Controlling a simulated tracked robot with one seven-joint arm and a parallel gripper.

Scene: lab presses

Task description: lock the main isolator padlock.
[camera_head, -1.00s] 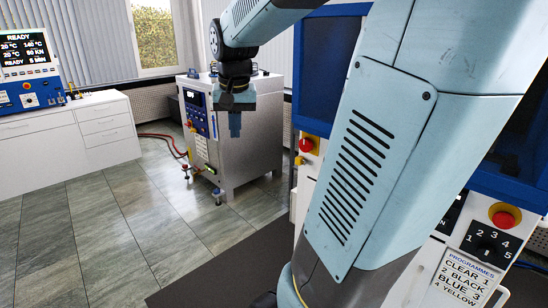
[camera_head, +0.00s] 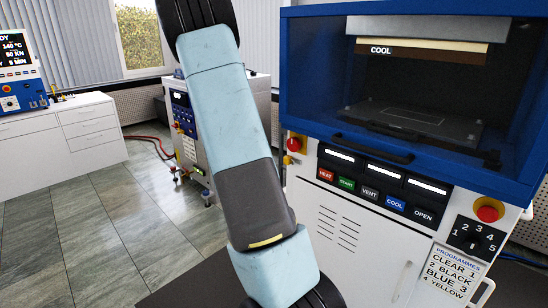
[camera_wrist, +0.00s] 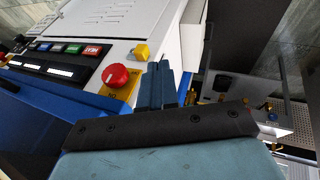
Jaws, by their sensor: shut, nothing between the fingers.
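The main isolator is a red rotary knob on a yellow plate at the left front corner of the blue and white press. The knob (camera_head: 294,144) shows in the head view and, larger, in the wrist view (camera_wrist: 118,76). A small yellow block, seemingly the padlock (camera_wrist: 142,52), is just beyond the knob at the panel's edge; it also shows in the head view (camera_head: 287,160). Whether its shackle is closed cannot be told. My gripper (camera_wrist: 164,66) is shut and empty, its fingers appearing right of the knob and padlock. The gripper is out of the head view.
The press (camera_head: 410,130) has an open blue chamber, coloured buttons, a programme dial (camera_head: 475,237) and a red stop button (camera_head: 488,210). A steel cabinet (camera_head: 190,120) stands behind my arm. A white bench (camera_head: 60,140) is at left.

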